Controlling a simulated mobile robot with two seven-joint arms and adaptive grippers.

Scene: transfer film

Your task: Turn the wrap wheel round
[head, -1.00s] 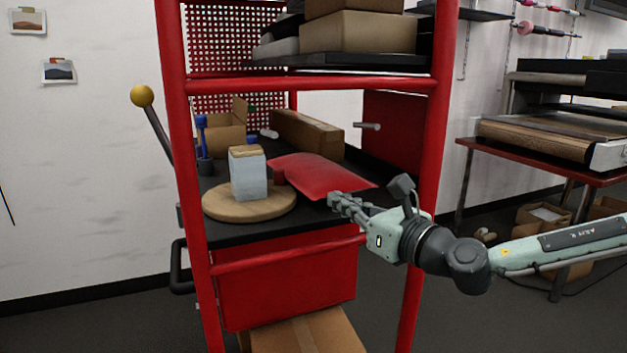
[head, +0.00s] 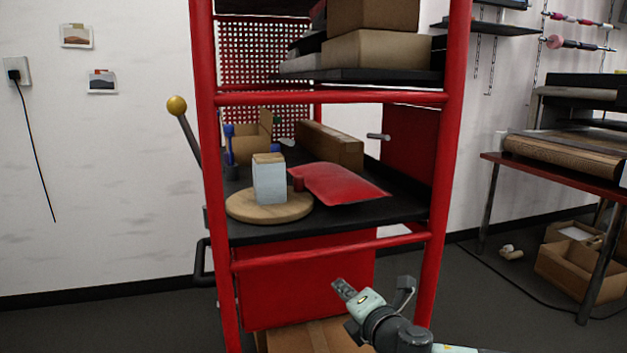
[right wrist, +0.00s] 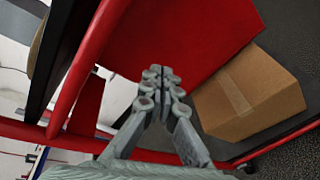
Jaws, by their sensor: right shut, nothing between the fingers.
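The wrap wheel, a round wooden disc (head: 240,207), lies on the black middle shelf of the red rack in the head view. A pale wrapped block (head: 269,182) with a tan top stands upright on it. A small red cylinder (head: 299,184) stands by the disc's back right edge. My right gripper (head: 338,285) is shut and empty, in front of the rack and below the shelf, apart from the disc. It also shows in the right wrist view (right wrist: 161,72), fingertips together. My left gripper is in neither view.
A red sheet (head: 340,182) lies on the shelf right of the disc. Red rack posts (head: 441,150) and a front bar (head: 330,248) frame the shelf. Cartons (head: 331,147) stand behind. A cardboard box (right wrist: 246,92) sits low in the rack. A yellow-knobbed lever (head: 177,106) sticks out left.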

